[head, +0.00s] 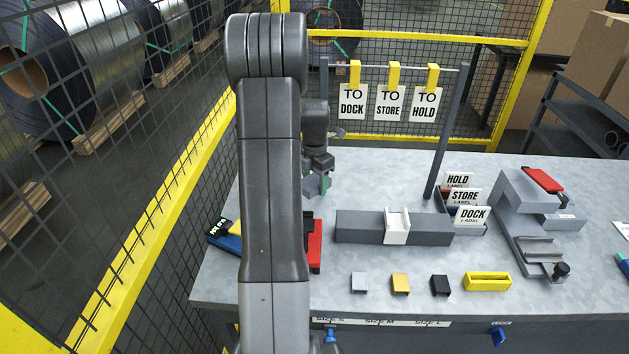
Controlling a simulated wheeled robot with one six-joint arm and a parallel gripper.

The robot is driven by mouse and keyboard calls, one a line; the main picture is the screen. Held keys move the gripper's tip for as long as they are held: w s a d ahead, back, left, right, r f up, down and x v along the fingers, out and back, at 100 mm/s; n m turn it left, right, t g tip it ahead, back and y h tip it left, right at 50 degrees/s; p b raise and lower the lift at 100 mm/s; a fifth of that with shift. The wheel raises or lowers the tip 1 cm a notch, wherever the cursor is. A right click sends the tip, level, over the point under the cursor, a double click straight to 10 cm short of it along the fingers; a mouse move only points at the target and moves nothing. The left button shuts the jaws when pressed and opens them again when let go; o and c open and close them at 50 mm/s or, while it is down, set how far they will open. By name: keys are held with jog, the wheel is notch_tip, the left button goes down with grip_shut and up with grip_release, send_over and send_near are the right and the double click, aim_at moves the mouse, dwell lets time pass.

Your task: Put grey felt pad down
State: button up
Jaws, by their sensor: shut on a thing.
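My gripper (318,178) is above the far left part of the bench, just right of my big arm link, which hides part of it. It is shut on a small grey-green piece, the grey felt pad (325,184), seen small and partly covered by the fingers. The pad appears held above the bench top, though the exact gap cannot be told.
The grey bench (300,325) carries a long dark block with a white slider (396,226), small grey, yellow and black blocks, a yellow holder (487,281), label cards and a red-handled fixture (540,215). A sign rack (440,130) stands behind. Free room lies at the back middle.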

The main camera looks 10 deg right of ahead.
aim_at(315, 209)
jog(key=shift+f, duration=0.1)
jog(key=shift+f+b, duration=2.8)
jog(key=shift+f, duration=1.15)
jog(key=shift+f, duration=0.3)
jog(key=o, duration=1.1)
jog(key=shift+c, duration=0.2)
notch_tip(315, 209, up, 8)
jog(key=shift+f+b, duration=0.2)
jog(key=shift+b, duration=0.45)
